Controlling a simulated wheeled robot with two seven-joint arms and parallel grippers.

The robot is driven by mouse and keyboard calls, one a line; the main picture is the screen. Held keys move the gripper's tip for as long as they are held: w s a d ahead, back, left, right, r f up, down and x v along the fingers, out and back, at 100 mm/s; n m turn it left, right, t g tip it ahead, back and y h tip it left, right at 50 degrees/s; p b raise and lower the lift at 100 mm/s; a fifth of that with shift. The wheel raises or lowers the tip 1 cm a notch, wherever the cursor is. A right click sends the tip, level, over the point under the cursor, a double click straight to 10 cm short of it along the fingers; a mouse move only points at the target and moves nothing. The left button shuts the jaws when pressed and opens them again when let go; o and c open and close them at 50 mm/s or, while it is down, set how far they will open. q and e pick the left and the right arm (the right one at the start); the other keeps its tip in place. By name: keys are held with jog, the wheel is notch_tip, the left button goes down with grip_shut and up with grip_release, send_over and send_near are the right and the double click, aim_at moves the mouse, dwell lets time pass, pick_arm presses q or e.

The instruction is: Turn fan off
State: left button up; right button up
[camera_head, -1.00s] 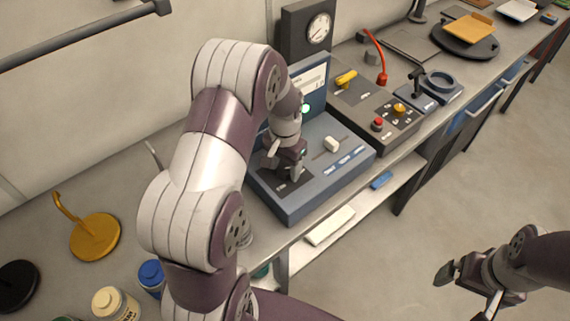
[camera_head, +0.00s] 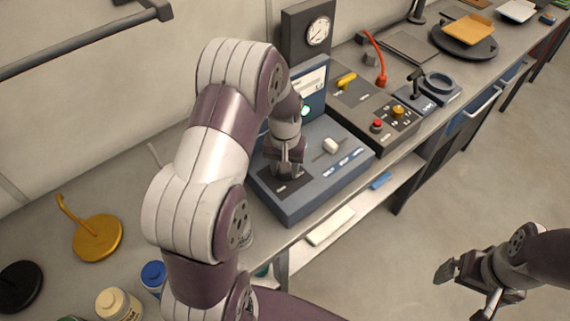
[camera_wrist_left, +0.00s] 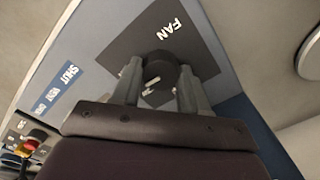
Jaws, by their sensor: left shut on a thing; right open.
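The fan knob (camera_wrist_left: 165,66) is a round dark knob on a dark plate marked FAN, in the left wrist view. The plate is on the blue-grey control box (camera_head: 310,197), which stands on the counter. My left gripper (camera_wrist_left: 160,88) is shut on the knob, one finger on each side. In the head view my left gripper (camera_head: 286,168) points down at the left part of the box and hides the knob. Small pale marks show beside the knob, but I cannot read its setting. My right gripper (camera_head: 466,291) is open and empty, out over the floor at lower right.
A cream slider (camera_head: 331,145) is on the same box, right of my gripper. A panel with a red button (camera_head: 377,126) and yellow knobs stands farther right. A yellow hook stand (camera_head: 97,238) and bottles (camera_head: 118,305) are at left. A rail (camera_head: 80,38) is on the wall.

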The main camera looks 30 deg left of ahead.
pick_arm(q)
jog(key=n+p, duration=0.1)
jog(key=n, duration=0.3)
jog(key=shift+r+n, duration=0.15)
jog(key=shift+n, duration=0.15)
jog(key=n+p, duration=0.1)
jog(key=n, duration=0.3)
jog(key=shift+n, duration=0.3)
jog(key=n, duration=0.4)
jog(key=shift+n+p, duration=0.3)
jog(key=n, duration=0.4)
jog(key=shift+w+n, duration=0.1)
jog(key=shift+n, duration=0.3)
jog(key=o, duration=0.8)
jog(key=shift+c, duration=0.2)
jog(key=o, duration=0.3)
